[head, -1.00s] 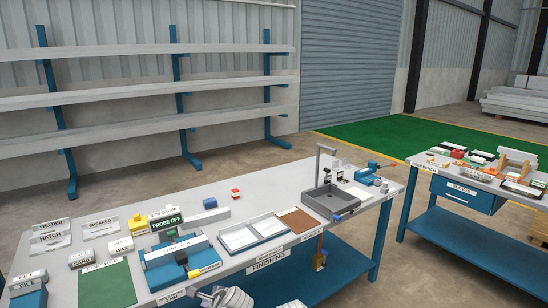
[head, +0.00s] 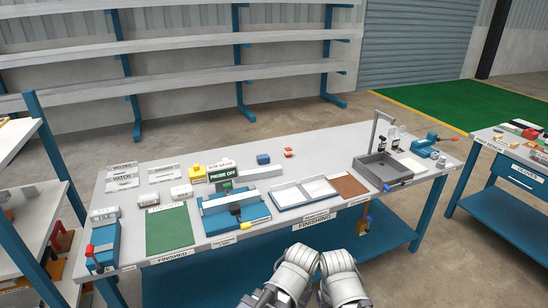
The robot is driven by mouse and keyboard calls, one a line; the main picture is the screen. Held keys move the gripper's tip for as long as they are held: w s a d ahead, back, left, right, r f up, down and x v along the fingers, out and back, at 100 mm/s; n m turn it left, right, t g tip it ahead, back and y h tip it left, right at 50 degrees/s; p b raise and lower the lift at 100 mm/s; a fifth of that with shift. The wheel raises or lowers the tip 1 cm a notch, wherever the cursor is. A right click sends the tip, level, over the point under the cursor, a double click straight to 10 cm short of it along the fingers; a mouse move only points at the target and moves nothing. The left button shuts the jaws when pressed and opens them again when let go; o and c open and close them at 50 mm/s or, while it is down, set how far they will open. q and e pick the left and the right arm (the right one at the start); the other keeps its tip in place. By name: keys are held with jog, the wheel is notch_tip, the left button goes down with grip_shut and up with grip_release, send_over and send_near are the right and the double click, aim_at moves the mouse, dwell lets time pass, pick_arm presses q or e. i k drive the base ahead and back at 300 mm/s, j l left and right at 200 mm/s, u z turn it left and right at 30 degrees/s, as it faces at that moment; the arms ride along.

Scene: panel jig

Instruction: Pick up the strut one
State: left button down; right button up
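No part in the head view is clearly marked as strut one. A light grey bar (head: 262,172) lies on the finishing table (head: 335,141), behind a blue fixture (head: 255,212). Another pale bar (head: 228,199) lies along the top of this fixture. I cannot tell whether either is the strut. My two white arms show at the bottom middle, in front of the table's edge and well away from both bars. Their gripper fingers do not show.
A green mat (head: 170,231) lies left of the fixture. A white two-part tray (head: 305,192), a brown board (head: 349,186) and a grey basin (head: 383,169) stand to its right. A blue vise (head: 103,246) sits at the left corner. Shelving stands at far left, another table (head: 510,205) at right.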

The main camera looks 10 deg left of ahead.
aim_at(245, 199)
jog(key=u, duration=0.25)
jog(key=i+l+u, duration=0.1)
jog(key=l+u, duration=0.2)
jog(key=i+l+u, duration=0.1)
jog(key=l+u, duration=0.25)
jog(key=i+l+u, duration=0.2)
jog(key=l, duration=0.8)
jog(key=l+u, duration=0.2)
jog(key=l, duration=0.75)
jog(key=i+l, duration=0.1)
jog(key=l, duration=0.25)
jog(key=i+l, duration=0.1)
jog(key=l, duration=0.2)
jog(key=i+l, duration=0.1)
jog(key=l, duration=0.25)
jog(key=i, duration=0.2)
